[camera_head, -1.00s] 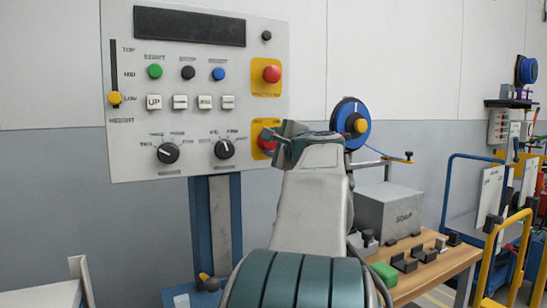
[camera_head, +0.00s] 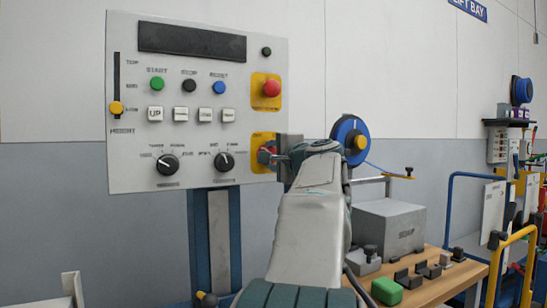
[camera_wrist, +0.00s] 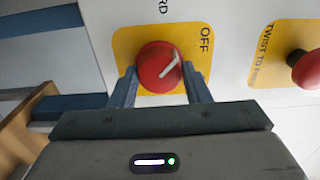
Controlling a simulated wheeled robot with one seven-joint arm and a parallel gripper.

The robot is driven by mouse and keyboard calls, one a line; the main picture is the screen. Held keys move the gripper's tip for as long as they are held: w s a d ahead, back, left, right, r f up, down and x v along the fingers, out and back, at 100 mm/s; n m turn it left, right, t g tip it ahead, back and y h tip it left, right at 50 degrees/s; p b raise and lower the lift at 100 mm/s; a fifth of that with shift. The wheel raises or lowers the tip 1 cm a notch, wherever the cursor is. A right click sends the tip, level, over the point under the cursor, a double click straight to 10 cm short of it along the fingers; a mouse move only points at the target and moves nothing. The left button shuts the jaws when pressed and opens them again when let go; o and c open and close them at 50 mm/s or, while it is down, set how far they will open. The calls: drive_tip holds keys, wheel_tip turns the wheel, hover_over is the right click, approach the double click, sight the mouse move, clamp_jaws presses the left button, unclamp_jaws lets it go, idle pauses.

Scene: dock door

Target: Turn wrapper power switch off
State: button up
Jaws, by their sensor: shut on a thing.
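The wrapper power switch is a red rotary knob (camera_wrist: 159,67) with a white pointer line, on a yellow plate (camera_wrist: 120,44). In the wrist view, "OFF" is printed beside it, and the pointer line slants toward that word. My gripper (camera_wrist: 160,85) has its two fingers on either side of the knob, shut on it. In the head view, my gripper (camera_head: 268,158) reaches the lower yellow plate (camera_head: 262,138) from the right and partly hides the red knob (camera_head: 272,151).
The grey control panel (camera_head: 192,125) also carries a red emergency button (camera_head: 271,89), coloured push buttons, white keys and two black dials just left of my gripper. A wooden table (camera_head: 440,277) with a grey box (camera_head: 389,228) stands to the right.

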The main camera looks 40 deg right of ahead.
drive_tip(key=o, duration=1)
drive_tip(key=v, duration=1.3)
drive_tip(key=shift+s+p, duration=0.35)
drive_tip(key=shift+p, duration=0.1)
drive_tip(key=shift+a, duration=0.1)
